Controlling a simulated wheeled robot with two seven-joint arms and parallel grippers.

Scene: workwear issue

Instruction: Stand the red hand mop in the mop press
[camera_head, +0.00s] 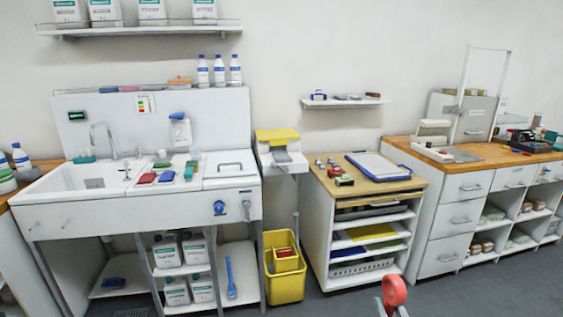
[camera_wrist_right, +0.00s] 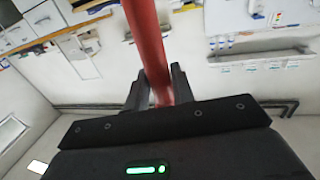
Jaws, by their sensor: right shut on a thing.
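My right gripper (camera_head: 391,308) is at the bottom edge of the head view, right of centre, mostly cut off. It is shut on the red hand mop (camera_head: 395,289), whose rounded red end shows above the fingers. In the right wrist view my right gripper (camera_wrist_right: 160,88) has its two dark fingers on either side of the mop's red shaft (camera_wrist_right: 143,35). The mop's other end is hidden. The mop press seems to be the yellow bucket (camera_head: 285,289) with a red and yellow insert, standing on the floor left of the mop and apart from it. My left gripper is not in view.
A white sink unit (camera_head: 140,211) stands left of the bucket, with a blue brush on its lower shelf. A white shelf cabinet (camera_head: 322,235) stands right of the bucket, close to it. Farther right is a drawer bench (camera_head: 452,220). Grey floor is open in front.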

